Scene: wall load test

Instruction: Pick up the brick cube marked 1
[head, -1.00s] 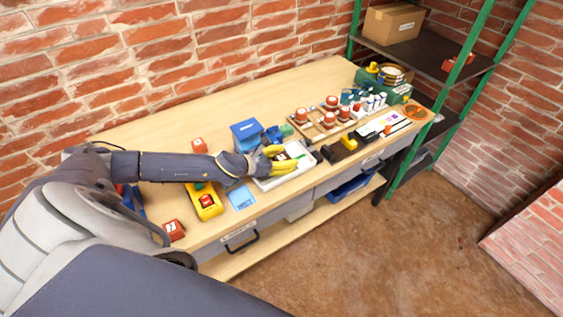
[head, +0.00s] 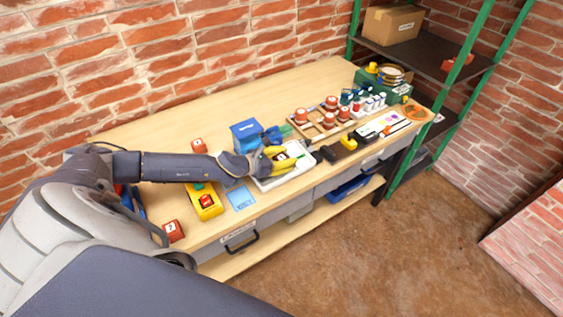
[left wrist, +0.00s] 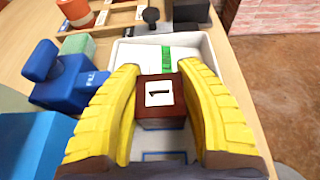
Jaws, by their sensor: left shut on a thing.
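The brick cube marked 1 (left wrist: 160,95) is dark red-brown with a white label on its top face. In the left wrist view it sits between the two yellow fingers of my left gripper (left wrist: 163,110), which is shut on it. In the head view my left gripper (head: 283,160) is over the white tray (head: 307,161), and its fingers largely hide the cube. The tray also shows around the cube in the left wrist view (left wrist: 205,50), with a green mark at its far end. I cannot tell whether the cube is clear of the tray floor. My right gripper is not in view.
A blue box (head: 245,133) stands just behind the gripper. Other red cubes (head: 173,230) lie to the left, near a yellow button box (head: 205,203). A wooden rack with red-topped items (head: 322,118) is to the right. The back left of the bench is clear.

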